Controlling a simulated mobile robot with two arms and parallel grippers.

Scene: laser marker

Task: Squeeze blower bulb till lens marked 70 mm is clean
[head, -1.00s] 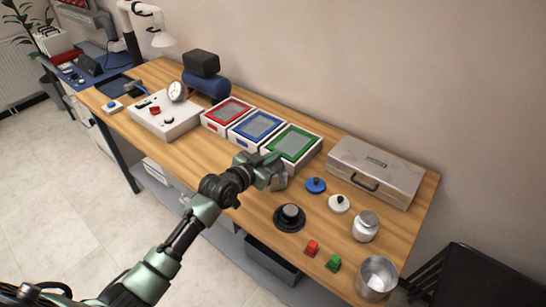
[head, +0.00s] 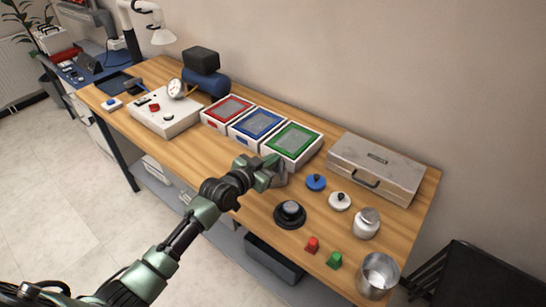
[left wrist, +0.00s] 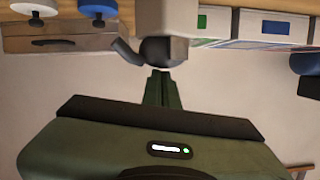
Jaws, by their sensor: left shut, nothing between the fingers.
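My left gripper (head: 270,171) is shut and empty at the front of the table, below the green-framed tray. Its fingertips (left wrist: 161,78) point at a dark rounded thing (left wrist: 163,51), perhaps the blower bulb, on a pale body (left wrist: 165,16). I cannot tell if they touch it. In the head view a grey piece (head: 281,178) shows beside the fingers, largely hidden. A black disc with a grey top (head: 290,212), a blue knobbed disc (head: 316,182) and a white knobbed disc (head: 339,201) lie to the right. No 70 mm mark is readable. My right gripper is not in view.
Red (head: 228,110), blue (head: 256,126) and green (head: 294,142) framed trays stand behind the gripper.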

